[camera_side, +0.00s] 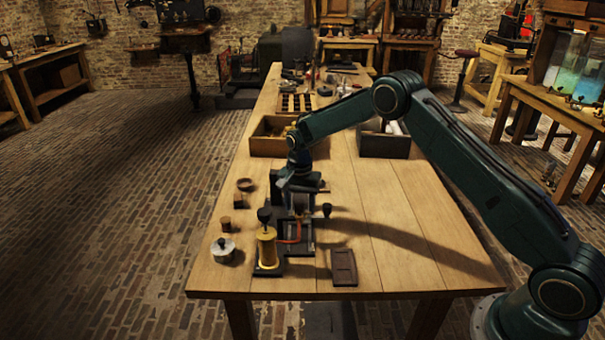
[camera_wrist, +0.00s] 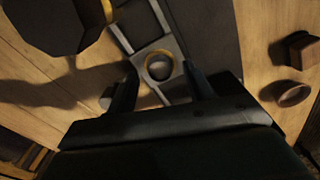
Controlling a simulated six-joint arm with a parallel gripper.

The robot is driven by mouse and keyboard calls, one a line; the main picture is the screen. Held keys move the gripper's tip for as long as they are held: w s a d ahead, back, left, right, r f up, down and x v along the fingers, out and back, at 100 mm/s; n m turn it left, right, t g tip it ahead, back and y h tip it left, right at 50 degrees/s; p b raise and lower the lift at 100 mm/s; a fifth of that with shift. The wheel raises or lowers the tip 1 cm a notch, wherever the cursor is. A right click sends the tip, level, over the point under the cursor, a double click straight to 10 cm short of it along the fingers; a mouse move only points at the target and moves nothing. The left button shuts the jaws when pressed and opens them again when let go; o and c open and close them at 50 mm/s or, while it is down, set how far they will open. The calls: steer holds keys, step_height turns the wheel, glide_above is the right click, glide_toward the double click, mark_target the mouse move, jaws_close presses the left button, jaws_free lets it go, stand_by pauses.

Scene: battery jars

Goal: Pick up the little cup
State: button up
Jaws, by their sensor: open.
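I cannot tell for certain which thing is the little cup. In the wrist view a small round vessel with a gold rim (camera_wrist: 158,66) sits in a pale square holder, between and just beyond my fingertips. My gripper (camera_wrist: 160,80) is open with nothing held. In the side view my gripper (camera_side: 300,190) points down over the dark apparatus, and hides part of it. A small dark cup-shaped piece (camera_side: 326,210) stands to its right. A small round dish (camera_side: 245,184) stands to its left, and also shows at the right of the wrist view (camera_wrist: 293,93).
A brass cylinder (camera_side: 267,248) stands in front of my gripper. A lidded silver pot (camera_side: 223,249) and small brown blocks (camera_side: 225,223) are left. A dark flat plate (camera_side: 343,267) lies at front right. Wooden boxes (camera_side: 270,146) are behind. The table's right side is clear.

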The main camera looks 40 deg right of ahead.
steer(key=shift+f, duration=0.5)
steer(key=shift+c, duration=0.3)
jaws_close()
steer(key=shift+r, duration=0.15)
step_height(320, 180, up, 20)
stand_by(0.6)
stand_by(0.4)
